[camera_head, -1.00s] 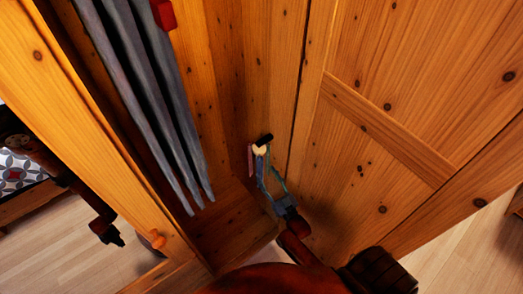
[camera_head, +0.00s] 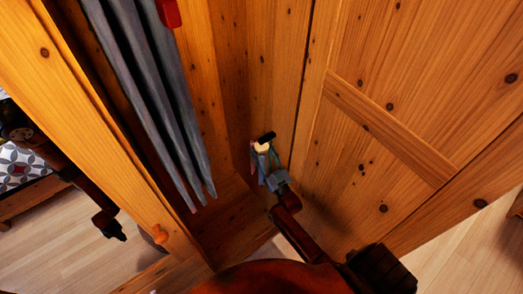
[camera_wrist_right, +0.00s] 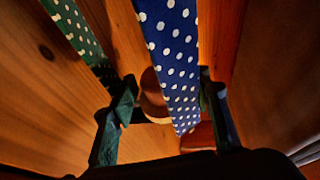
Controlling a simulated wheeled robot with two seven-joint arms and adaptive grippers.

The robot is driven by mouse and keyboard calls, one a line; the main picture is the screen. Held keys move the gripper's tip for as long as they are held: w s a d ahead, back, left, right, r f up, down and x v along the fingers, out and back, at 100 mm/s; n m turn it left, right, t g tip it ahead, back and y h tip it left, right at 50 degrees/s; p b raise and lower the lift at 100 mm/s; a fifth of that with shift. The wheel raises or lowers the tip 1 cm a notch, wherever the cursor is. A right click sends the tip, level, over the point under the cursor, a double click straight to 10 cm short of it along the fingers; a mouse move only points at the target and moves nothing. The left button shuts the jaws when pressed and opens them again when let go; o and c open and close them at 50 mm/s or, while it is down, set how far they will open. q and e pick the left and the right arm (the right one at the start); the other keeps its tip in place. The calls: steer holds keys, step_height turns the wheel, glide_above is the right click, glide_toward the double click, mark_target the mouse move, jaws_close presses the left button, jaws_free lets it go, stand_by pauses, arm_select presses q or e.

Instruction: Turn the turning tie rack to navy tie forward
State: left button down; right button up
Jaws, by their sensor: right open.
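The turning tie rack (camera_head: 262,147) is small, with a pale round wooden part and a dark end, inside the wardrobe at the open door. Its ties are small and partly covered by my right gripper (camera_head: 270,170) in the head view. In the right wrist view, the navy tie (camera_wrist_right: 180,60) with white dots hangs between the two open fingers of my right gripper (camera_wrist_right: 168,112). A green dotted tie (camera_wrist_right: 75,30) hangs to the left. A round wooden part of the rack (camera_wrist_right: 152,95) shows behind the navy tie. My left gripper (camera_head: 110,228) is low at the left, away from the rack.
Long grey garments (camera_head: 155,100) hang in the wardrobe left of the rack. A wooden door panel (camera_head: 400,100) stands close on the right. Another door with a round knob (camera_head: 160,234) lies between my left arm and the interior.

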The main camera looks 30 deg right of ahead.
steer(key=c, duration=1.1)
steer(key=shift+r+n+y+b, duration=0.15)
steer(key=shift+n+y+b, duration=0.35)
steer(key=shift+y, duration=0.7)
steer(key=shift+c, duration=0.4)
steer(key=shift+r, duration=0.15)
steer(key=o, duration=1.2)
steer(key=shift+w, duration=0.1)
steer(key=shift+s+f, duration=0.3)
steer(key=v, duration=1.1)
steer(key=shift+s, duration=0.25)
